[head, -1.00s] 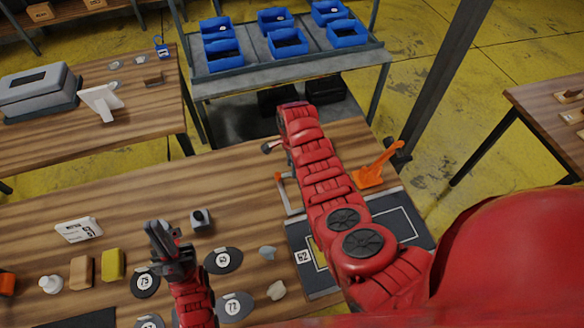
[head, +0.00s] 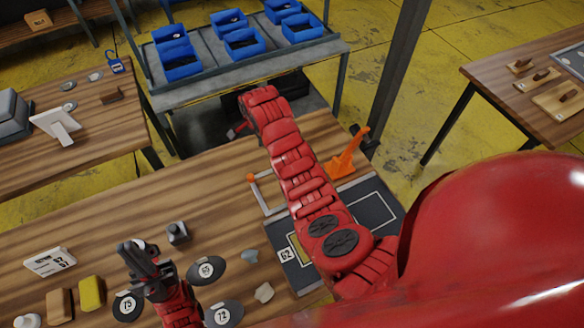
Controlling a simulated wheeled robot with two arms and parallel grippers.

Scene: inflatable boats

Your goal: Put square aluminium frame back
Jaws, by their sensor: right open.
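A pale metal frame (head: 261,196) with an orange end lies on the wooden table, at the upper left edge of a dark mat (head: 290,277). My right arm hides part of it, so I cannot see its whole outline. My right arm reaches over the mat to the table's far edge. Its gripper (head: 238,130) shows only as a small dark part beyond the frame, apart from it, and is open. My left gripper (head: 138,250) is over the table at the lower left, among dark oval discs. Its fingers are too unclear to judge.
An orange tool (head: 345,155) stands by the mat's far edge. Numbered discs (head: 206,270), a grey block (head: 178,233), stones and yellow and tan blocks lie around my left gripper. A shelf with blue bins (head: 245,43) stands behind the table. Bare wood (head: 200,175) lies between.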

